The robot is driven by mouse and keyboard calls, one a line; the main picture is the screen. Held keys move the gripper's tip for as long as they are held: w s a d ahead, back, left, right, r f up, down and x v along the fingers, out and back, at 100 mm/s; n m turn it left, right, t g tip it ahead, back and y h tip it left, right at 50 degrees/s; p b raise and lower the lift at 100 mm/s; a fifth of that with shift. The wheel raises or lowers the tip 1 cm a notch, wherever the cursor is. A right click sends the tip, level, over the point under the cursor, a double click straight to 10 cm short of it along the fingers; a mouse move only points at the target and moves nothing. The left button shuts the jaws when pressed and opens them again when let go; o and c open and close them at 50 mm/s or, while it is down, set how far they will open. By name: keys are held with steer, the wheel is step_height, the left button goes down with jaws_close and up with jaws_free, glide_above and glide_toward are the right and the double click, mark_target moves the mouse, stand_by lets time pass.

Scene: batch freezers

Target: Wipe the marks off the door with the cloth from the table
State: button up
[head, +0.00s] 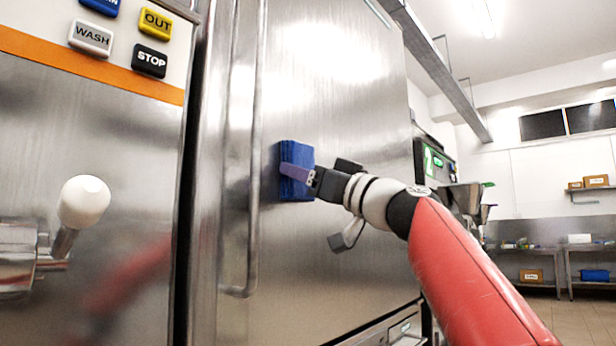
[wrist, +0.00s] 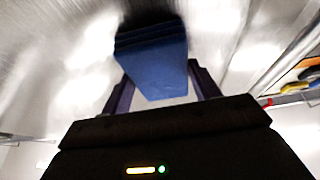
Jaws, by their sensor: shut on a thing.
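My gripper (head: 297,173) is shut on a folded blue cloth (head: 292,148), held at the front of the steel door (head: 345,120). The cloth appears to lie against the door face, just right of its long vertical handle (head: 252,150). In the wrist view the cloth (wrist: 152,70) sits between the two fingers of my gripper (wrist: 160,88), with the blurred steel door (wrist: 60,60) beyond it. I make out no clear marks on the door; bright reflections cover its upper part, and the cloth and my arm hide some of it.
At the left stands a machine panel with a STOP button (head: 150,61), a WASH button (head: 91,37) and a white knob (head: 83,202) on a lever. A metal rail (head: 440,65) runs overhead. Shelves with boxes (head: 531,275) stand far right, with open floor before them.

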steer(key=shift+w+d+p, duration=2.55)
steer(key=shift+w+d, duration=1.15)
steer(key=shift+w, duration=1.05)
steer(key=s+a+b, duration=0.6)
steer(key=s+a, duration=0.1)
steer(key=s, duration=0.2)
steer(key=shift+s+a+b, duration=0.25)
steer(key=shift+a+b, duration=0.05)
steer(key=shift+b, duration=0.1)
steer(key=shift+f, duration=0.1)
steer(key=shift+s+d+b, duration=0.65)
steer(key=shift+s+d, duration=0.25)
steer(key=shift+d, duration=0.3)
steer(key=shift+s+d+b, duration=0.6)
steer(key=shift+s+d, duration=0.3)
steer(key=shift+d, duration=0.25)
